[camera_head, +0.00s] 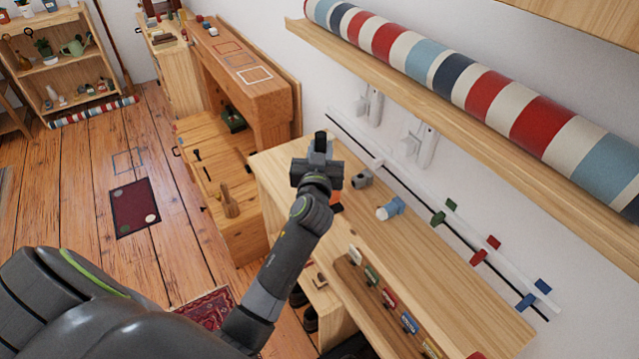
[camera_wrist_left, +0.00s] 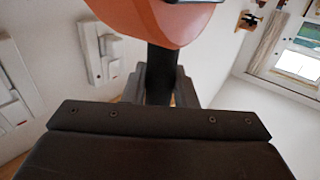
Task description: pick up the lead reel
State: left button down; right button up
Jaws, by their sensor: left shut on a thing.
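The lead reel has an orange rounded body and a black grip. In the left wrist view the orange body (camera_wrist_left: 165,18) fills the top middle, and its black grip runs down between the fingers. In the head view only a bit of orange (camera_head: 336,200) shows beside my wrist; my gripper and arm hide most of it. My left gripper (camera_head: 318,168) is shut on the reel's black grip, over the left end of the wooden shelf top (camera_head: 450,285). I cannot tell whether the reel touches the shelf. My right gripper is out of view.
A grey piece (camera_head: 362,179) and a blue-and-white roll (camera_head: 390,208) lie on the shelf top right of my gripper. A wall rail (camera_head: 480,242) carries coloured clips. A striped roll (camera_head: 480,95) lies on a ledge above. A wooden desk (camera_head: 235,75) stands behind.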

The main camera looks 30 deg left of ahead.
pick_arm(q)
jog(key=shift+s+f, duration=0.1)
jog(key=shift+f, duration=0.3)
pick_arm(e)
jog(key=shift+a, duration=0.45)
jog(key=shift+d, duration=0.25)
pick_arm(q)
jog(key=shift+r, duration=0.1)
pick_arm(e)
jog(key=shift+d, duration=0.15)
